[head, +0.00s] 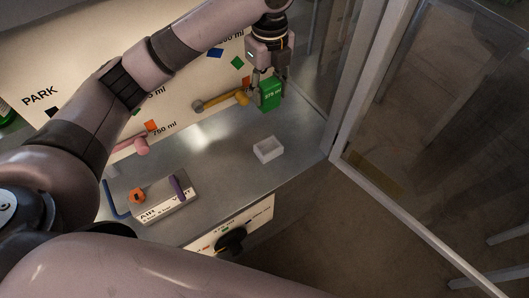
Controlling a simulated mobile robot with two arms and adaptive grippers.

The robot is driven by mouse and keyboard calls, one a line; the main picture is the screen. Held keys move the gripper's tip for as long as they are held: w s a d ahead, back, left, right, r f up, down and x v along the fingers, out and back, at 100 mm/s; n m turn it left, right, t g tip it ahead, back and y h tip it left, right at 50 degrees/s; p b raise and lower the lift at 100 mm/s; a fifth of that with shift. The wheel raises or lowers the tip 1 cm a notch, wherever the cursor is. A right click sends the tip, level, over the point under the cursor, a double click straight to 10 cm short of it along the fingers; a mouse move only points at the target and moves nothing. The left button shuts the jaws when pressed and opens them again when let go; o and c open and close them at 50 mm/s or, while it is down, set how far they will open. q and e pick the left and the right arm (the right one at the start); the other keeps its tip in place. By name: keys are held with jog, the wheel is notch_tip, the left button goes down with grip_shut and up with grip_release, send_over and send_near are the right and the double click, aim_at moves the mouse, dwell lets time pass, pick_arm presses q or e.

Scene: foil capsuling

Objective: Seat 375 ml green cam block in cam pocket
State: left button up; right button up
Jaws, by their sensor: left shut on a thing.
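The green cam block (271,96), marked 375 ml, is held upright by my left gripper (269,84) near the back right of the metal bench. The gripper is shut on it, with fingers pointing down. I cannot tell whether the block's base touches the bench or hangs just above it. A small white open-topped square holder (268,150), which looks like the cam pocket, sits on the bench in front of the block. Its inside looks empty. My right gripper is not in view.
A yellow-handled tool (222,100) and a pink one (141,147) are by the lettered back panel (80,75). A labelled block with orange and purple parts (165,203) is front left. A black knob (231,241) is on the bench front. A framed glass panel (440,120) bounds the right.

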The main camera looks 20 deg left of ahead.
pick_arm(q)
jog(key=shift+f, duration=0.1)
jog(key=shift+w+d+f+p, duration=0.1)
jog(key=shift+f+p, duration=0.7)
jog(key=shift+f, duration=8.9)
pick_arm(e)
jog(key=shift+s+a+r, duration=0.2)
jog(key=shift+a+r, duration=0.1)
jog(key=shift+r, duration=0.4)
pick_arm(q)
jog(key=o, duration=1.1)
jog(key=shift+f, duration=0.1)
jog(key=shift+c, duration=0.2)
jog(key=shift+o, duration=0.8)
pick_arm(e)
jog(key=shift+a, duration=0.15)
